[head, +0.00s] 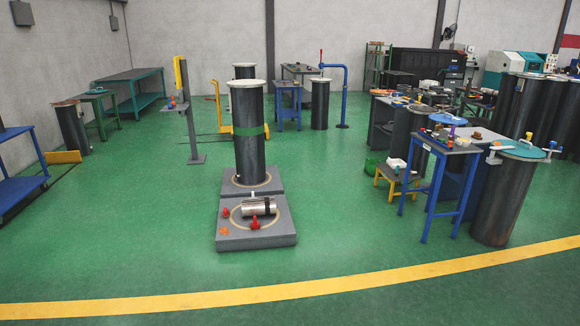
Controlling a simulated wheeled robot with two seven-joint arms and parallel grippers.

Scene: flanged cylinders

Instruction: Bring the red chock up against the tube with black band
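A silver tube with a black band (246,208) lies on its side on the nearer grey slab. The dark band is towards its right end. A small red piece (255,225) is just in front of the tube. Another small red piece (226,212) is left of the tube's left end. Either could be the red chock; they are too small for me to tell which. I cannot tell whether the front red piece touches the tube. Neither of my grippers is in view.
The nearer grey slab (279,241) also carries a flat orange piece (224,231). Behind it a tall dark cylinder with a green band (249,155) stands on a second slab. A blue table (446,150) and yellow stool (397,174) stand right. Green floor in front is clear.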

